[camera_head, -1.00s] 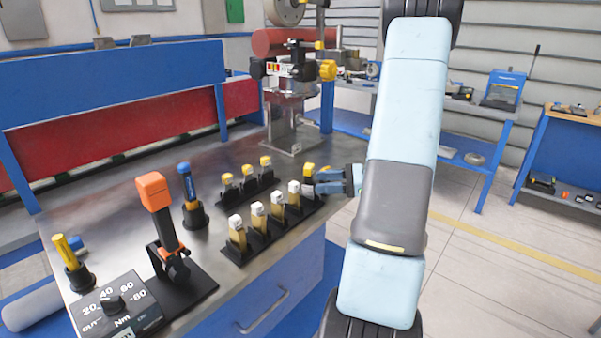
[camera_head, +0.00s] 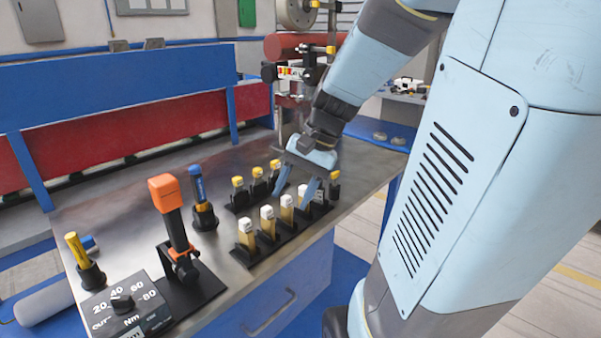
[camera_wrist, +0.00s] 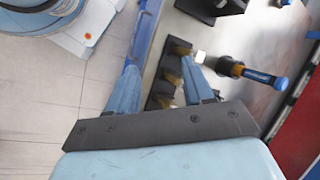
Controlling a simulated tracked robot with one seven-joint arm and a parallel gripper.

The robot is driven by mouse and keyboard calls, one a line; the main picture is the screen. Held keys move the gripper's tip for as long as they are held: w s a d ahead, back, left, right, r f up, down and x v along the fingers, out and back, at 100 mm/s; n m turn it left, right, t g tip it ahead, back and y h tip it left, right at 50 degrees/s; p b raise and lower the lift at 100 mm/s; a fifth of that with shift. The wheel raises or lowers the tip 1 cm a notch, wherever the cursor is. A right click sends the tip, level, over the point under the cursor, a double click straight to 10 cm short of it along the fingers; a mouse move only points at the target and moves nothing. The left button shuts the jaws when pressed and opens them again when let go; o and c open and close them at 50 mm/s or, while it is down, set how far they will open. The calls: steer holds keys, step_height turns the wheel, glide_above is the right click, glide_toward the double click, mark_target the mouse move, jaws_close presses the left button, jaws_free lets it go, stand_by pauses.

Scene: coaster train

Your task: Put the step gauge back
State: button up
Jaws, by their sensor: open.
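I cannot tell which piece is the step gauge. In the head view, a front black rack (camera_head: 255,258) holds several amber pieces with white caps (camera_head: 267,222). A rear rack (camera_head: 241,204) holds pieces with yellow caps (camera_head: 257,177). A dark piece with a yellow cap (camera_head: 334,187) stands at the front rack's right end. My gripper (camera_head: 293,200) is open, pointing down over the right part of the front rack, and partly hides pieces there. In the wrist view my gripper (camera_wrist: 160,78) shows spread fingers, with amber pieces (camera_wrist: 171,80) of a rack between or behind them. I see nothing held.
A blue-handled tool (camera_head: 199,192) stands in a black holder, also in the wrist view (camera_wrist: 258,75). An orange-topped lever (camera_head: 168,200), a torque dial box (camera_head: 123,305) and a yellow-handled tool (camera_head: 78,250) stand at left. A blue and red barrier (camera_head: 120,90) runs behind the bench.

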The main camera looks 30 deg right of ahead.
steer(key=s+a+r+n+t+h, duration=0.1)
steer(key=s+r+n+t+h, duration=0.4)
steer(key=r+n, duration=0.2)
steer(key=shift+s+a, duration=0.2)
steer(key=shift+s, duration=0.15)
